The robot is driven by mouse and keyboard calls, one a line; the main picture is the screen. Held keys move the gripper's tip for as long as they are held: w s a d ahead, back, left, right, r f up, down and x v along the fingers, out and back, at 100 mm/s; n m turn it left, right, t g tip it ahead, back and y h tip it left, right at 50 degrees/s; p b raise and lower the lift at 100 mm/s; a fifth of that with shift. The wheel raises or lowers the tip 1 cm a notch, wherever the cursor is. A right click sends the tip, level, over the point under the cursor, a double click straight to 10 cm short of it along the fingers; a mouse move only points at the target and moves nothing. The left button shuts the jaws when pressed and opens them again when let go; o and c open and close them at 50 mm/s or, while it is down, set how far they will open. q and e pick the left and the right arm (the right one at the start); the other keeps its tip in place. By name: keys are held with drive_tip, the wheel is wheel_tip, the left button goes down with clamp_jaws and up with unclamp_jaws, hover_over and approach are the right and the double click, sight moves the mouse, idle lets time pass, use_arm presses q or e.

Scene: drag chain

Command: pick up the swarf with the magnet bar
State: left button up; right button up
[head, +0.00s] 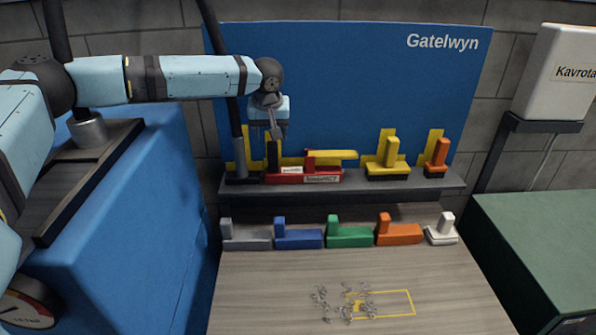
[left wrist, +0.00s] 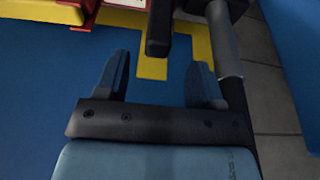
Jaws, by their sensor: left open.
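The swarf (head: 322,298) is a scatter of small grey curls on the wooden bench top, partly over a yellow outlined rectangle. A red bar (head: 284,179) with white labels, which looks like the magnet bar, lies on the grey shelf behind the bench. A black upright handle (head: 273,155) stands at its left end. My left gripper (head: 275,133) points down just above this handle, open and empty. In the left wrist view the black handle (left wrist: 159,30) lies ahead of the open fingers (left wrist: 160,72), apart from them. My right gripper is not in view.
A dark pole (head: 237,130) stands close left of the gripper. Yellow (head: 388,158) and orange (head: 437,158) blocks share the shelf (head: 410,187). Grey, blue, green (head: 349,236), orange and white blocks line the bench's back. The front left of the bench is clear.

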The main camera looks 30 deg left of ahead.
sight(272, 144)
use_arm(q)
drive_tip(key=shift+p+x, duration=0.3)
drive_tip(key=shift+x, duration=2.75)
drive_tip(key=shift+d, duration=0.15)
clamp_jaws()
